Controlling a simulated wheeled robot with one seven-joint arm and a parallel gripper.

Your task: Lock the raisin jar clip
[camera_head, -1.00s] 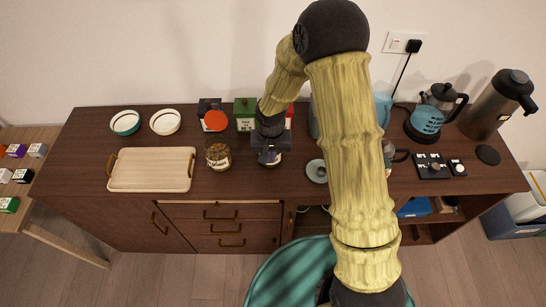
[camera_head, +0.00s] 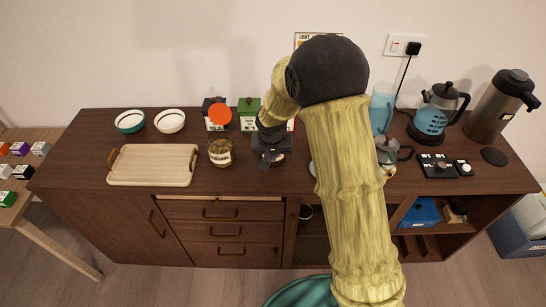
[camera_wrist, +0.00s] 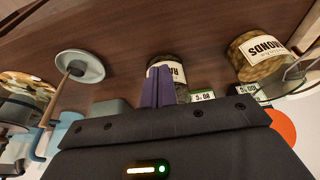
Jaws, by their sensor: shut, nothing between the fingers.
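The raisin jar (camera_wrist: 181,73) stands on the brown cabinet top, its label partly showing behind my fingers in the wrist view. In the head view my wrist covers most of it. Its clip is hidden, so I cannot tell how it sits. My gripper (camera_wrist: 160,70) is shut and empty, its purple fingers at the jar in the wrist view. Whether they touch it, I cannot tell.
An almond jar (camera_head: 221,153) stands left of my gripper, a red disc (camera_head: 220,114) behind it. Small boxes (camera_head: 248,110) line the back. A wooden tray (camera_head: 152,166) and two bowls (camera_head: 170,121) are at left.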

